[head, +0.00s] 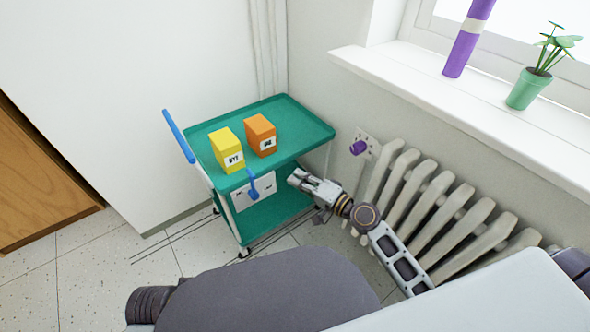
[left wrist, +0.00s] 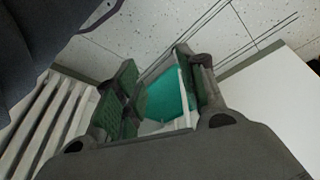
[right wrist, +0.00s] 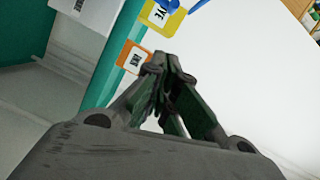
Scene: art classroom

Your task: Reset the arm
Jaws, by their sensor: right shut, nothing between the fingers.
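My right gripper (head: 300,180) reaches in from the right in the head view, beside the right side of the green cart (head: 301,116). In the right wrist view its fingers (right wrist: 165,66) come together at the tips, shut and empty. My left gripper (left wrist: 156,62) shows only in the left wrist view, its fingers spread apart with nothing held. Part of the green cart (left wrist: 168,95) shows between and beyond those fingers. I cannot make out the left gripper in the head view.
A yellow box (head: 228,151) and an orange box (head: 260,135) stand on the cart. A radiator (head: 430,205) and purple knob (head: 358,147) are at the right wall. A potted plant (head: 526,90) stands on the sill.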

